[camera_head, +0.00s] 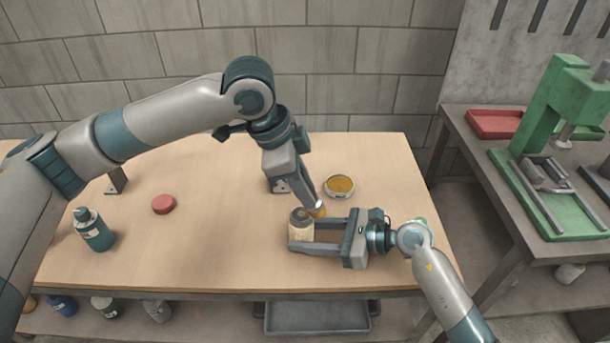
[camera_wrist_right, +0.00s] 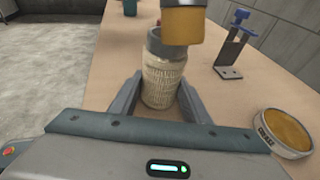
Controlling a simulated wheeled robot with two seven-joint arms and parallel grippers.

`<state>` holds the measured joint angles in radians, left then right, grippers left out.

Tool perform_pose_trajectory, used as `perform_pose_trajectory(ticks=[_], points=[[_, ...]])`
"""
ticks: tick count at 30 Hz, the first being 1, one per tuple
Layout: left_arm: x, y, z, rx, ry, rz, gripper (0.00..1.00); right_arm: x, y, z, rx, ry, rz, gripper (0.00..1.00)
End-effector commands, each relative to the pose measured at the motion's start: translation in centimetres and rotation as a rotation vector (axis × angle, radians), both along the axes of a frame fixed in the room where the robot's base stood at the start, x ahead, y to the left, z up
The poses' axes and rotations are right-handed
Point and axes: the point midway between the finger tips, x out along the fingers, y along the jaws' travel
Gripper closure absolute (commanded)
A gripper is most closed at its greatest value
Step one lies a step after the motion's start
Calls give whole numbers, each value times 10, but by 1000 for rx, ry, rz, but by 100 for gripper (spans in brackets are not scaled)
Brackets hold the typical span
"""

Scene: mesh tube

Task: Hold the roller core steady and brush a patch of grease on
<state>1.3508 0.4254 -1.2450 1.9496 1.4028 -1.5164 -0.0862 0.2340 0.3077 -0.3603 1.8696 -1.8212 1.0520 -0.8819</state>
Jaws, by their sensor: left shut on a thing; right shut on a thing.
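The roller core (camera_head: 300,230) is a short cream mesh tube standing upright near the table's front edge, with a darker grey top. In the right wrist view the roller core (camera_wrist_right: 161,83) stands between the fingers of my right gripper (camera_wrist_right: 160,90), which is shut on it. My left gripper (camera_head: 314,201) reaches down from above, shut on a brush whose amber end (camera_head: 320,211) is beside the core's top. In the right wrist view the amber end (camera_wrist_right: 183,22) overlaps the core's top; I cannot tell whether they touch. The brush's handle is mostly hidden.
An open tin of amber grease (camera_head: 340,187) stands behind the core. A metal bracket (camera_wrist_right: 230,70) with a blue clamp is near it. A red lid (camera_head: 163,204) and a teal bottle (camera_head: 93,232) are at the left. A green press (camera_head: 550,120) stands on the right bench.

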Motion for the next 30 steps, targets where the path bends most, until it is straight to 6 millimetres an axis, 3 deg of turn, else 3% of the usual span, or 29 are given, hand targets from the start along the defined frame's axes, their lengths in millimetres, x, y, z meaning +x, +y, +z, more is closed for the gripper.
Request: perform_pose_trajectory(ticks=[14, 30], points=[[-43, 3, -7, 0, -1, -1, 100, 0, 0, 0, 0, 0, 0, 70], [6, 0, -11, 1, -1, 5, 100, 0, 0, 0, -1, 0, 0, 70]])
